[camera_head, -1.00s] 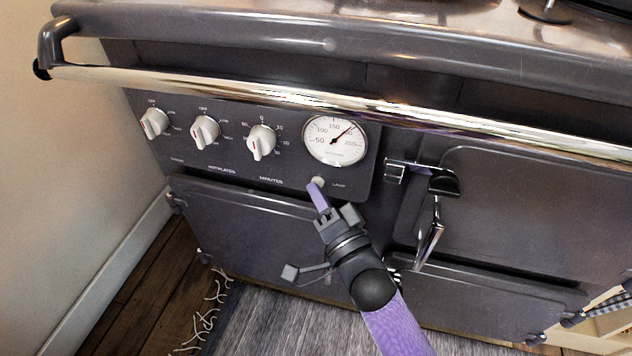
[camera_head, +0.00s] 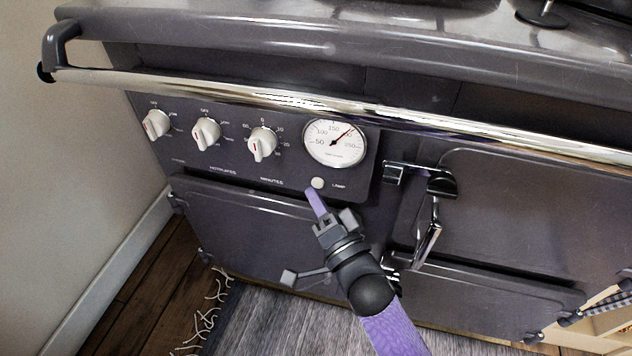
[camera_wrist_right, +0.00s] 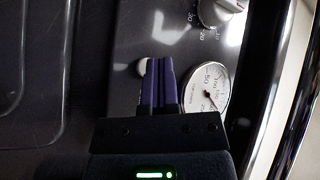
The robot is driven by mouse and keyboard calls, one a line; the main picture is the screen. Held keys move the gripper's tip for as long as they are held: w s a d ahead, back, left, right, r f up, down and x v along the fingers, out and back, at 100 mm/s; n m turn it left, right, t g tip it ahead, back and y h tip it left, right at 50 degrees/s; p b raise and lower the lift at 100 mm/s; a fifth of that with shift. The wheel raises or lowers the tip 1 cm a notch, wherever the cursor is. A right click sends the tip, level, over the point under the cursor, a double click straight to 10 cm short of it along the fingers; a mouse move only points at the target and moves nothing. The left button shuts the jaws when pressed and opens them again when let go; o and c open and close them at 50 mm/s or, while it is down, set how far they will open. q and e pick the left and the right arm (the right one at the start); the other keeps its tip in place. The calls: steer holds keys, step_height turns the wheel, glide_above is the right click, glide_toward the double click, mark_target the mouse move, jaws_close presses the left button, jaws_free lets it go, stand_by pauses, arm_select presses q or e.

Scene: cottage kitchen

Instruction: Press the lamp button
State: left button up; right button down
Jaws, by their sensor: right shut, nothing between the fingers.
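The lamp button (camera_head: 318,183) is a small round pale button beside the LAMP label on the dark control panel, below the gauge. It also shows in the right wrist view (camera_wrist_right: 143,66), partly behind the fingers. My right gripper (camera_head: 311,190) is shut and empty. Its purple fingertips are just below and left of the button in the head view. Whether they touch it I cannot tell. In the right wrist view my right gripper's purple fingers (camera_wrist_right: 158,62) lie together beside the button. My left gripper is not in view.
A round gauge (camera_head: 335,143) and several white knobs (camera_head: 205,133) sit on the panel. A shiny rail (camera_head: 290,97) runs across above it. A chrome door latch (camera_head: 430,232) stands out to the right of my gripper. A fringed rug (camera_head: 270,318) lies below.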

steer(key=s+a+p, duration=0.2)
steer(key=s, duration=0.3)
steer(key=shift+s+p, duration=0.3)
steer(key=shift+s, duration=0.05)
